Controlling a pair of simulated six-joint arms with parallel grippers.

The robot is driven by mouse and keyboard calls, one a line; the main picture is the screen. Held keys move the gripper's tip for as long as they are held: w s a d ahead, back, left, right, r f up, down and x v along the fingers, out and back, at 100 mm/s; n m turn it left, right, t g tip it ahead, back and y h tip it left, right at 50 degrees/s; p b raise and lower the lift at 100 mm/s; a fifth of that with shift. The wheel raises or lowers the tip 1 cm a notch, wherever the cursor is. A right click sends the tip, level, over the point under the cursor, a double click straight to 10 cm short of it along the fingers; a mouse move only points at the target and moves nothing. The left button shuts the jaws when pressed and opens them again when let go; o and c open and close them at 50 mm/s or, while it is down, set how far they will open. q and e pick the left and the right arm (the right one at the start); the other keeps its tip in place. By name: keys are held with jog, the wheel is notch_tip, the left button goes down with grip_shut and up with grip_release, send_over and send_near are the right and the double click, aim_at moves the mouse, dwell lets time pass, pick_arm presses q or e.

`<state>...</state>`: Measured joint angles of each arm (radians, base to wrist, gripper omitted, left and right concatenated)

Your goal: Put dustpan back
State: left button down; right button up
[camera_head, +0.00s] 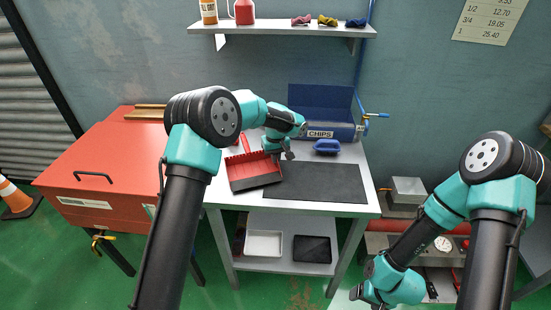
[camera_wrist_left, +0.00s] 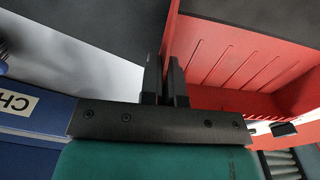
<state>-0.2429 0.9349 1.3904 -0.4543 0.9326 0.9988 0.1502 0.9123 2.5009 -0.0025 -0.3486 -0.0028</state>
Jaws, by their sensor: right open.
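The red dustpan (camera_head: 240,168) is at the left of the white cart top (camera_head: 372,200), its open ribbed face and dark front lip towards me. It also shows in the left wrist view (camera_wrist_left: 235,60), where its side wall runs down to my fingers. My left gripper (camera_head: 280,155) is at the dustpan's right side. In the left wrist view its fingers (camera_wrist_left: 165,82) are close together with the wall's edge between them. Whether the dustpan touches the cart top is unclear. My right gripper (camera_head: 366,294) is open, low at the right, away from the dustpan.
A blue bin marked CHIPS (camera_head: 340,132) stands at the back, with a blue brush-like object (camera_head: 327,147) in front. A dark mat (camera_head: 320,182) lies clear right of the dustpan. A red chest (camera_head: 95,165) stands left. A wall shelf (camera_head: 280,28) holds bottles and cloths.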

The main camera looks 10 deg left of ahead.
pick_arm(q)
jog(key=shift+f, duration=0.25)
jog(key=shift+f, duration=0.4)
jog(key=c, duration=1.3)
grip_release()
jog(key=shift+c, duration=0.2)
notch_tip(320, 180, up, 13)
jog(key=shift+s, duration=0.2)
jog(key=shift+d+f, duration=0.1)
